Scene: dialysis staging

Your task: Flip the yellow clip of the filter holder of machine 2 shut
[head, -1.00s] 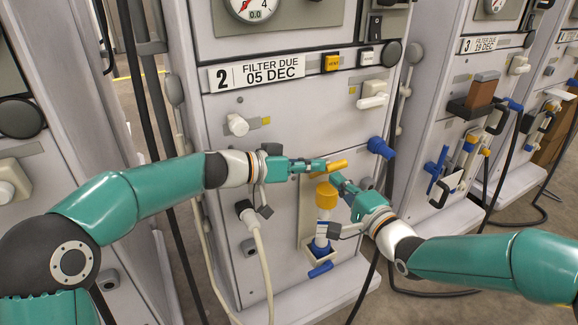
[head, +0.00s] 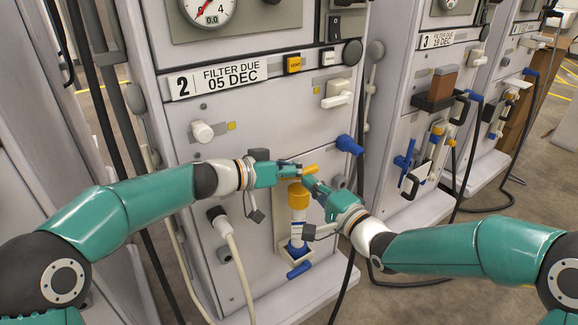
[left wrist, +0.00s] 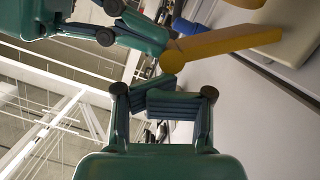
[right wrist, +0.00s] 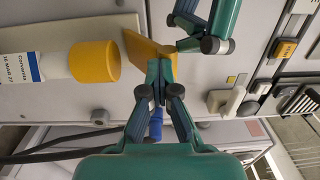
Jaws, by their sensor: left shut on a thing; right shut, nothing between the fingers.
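The filter holder of machine 2 bears an upright white filter with a yellow cap (head: 298,195), seen sideways in the right wrist view (right wrist: 93,62). Its yellow clip (head: 311,168) sticks out above the cap; it is large in the left wrist view (left wrist: 215,44) and right wrist view (right wrist: 148,47). My left gripper (head: 299,170) is shut at the clip's edge; its finger pads hide the contact. My right gripper (head: 308,181) is shut and empty, its fingertips close against the clip just above the cap. Whether they touch is unclear.
A blue knob (head: 349,145) is right of the clip. A white port (head: 202,131) and a white hose (head: 237,262) are at left. A blue lever (head: 299,270) lies below the filter. Machine 3, with its own holder (head: 438,130), stands to the right.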

